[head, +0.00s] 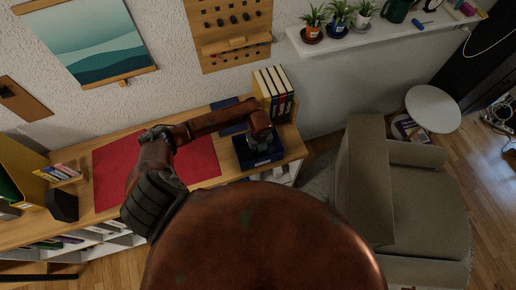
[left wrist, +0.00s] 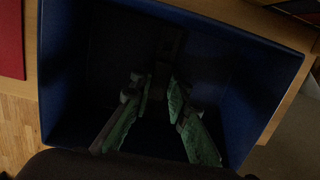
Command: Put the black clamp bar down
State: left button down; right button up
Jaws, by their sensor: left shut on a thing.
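My left gripper (head: 258,140) reaches down into an open blue box (head: 262,161) at the right end of the wooden desk. In the left wrist view its two green-padded fingers (left wrist: 161,86) converge inside the blue box (left wrist: 58,85). They are shut on a dark piece, the black clamp bar (left wrist: 160,50), which hardly stands out from the dark interior. I cannot tell whether the bar touches the box floor. My right gripper is not in view.
A red mat (head: 105,178) covers the desk's middle. Upright books (head: 270,92) stand just behind the box. A black speaker-like block (head: 63,205) is at the desk's left. A grey armchair (head: 425,205) stands on the right.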

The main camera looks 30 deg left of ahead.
aim_at(259, 153)
pick_arm(q)
jog(key=c, duration=2.3)
grip_release()
jog(key=shift+f, duration=0.1)
jog(key=o, duration=0.5)
jog(key=shift+r, duration=0.2)
jog(key=r, duration=0.4)
jog(key=r+b, duration=0.1)
jog(key=r, duration=0.3)
jog(key=s+d+r+b, duration=0.1)
jog(key=r, duration=0.3)
jog(key=shift+d, duration=0.1)
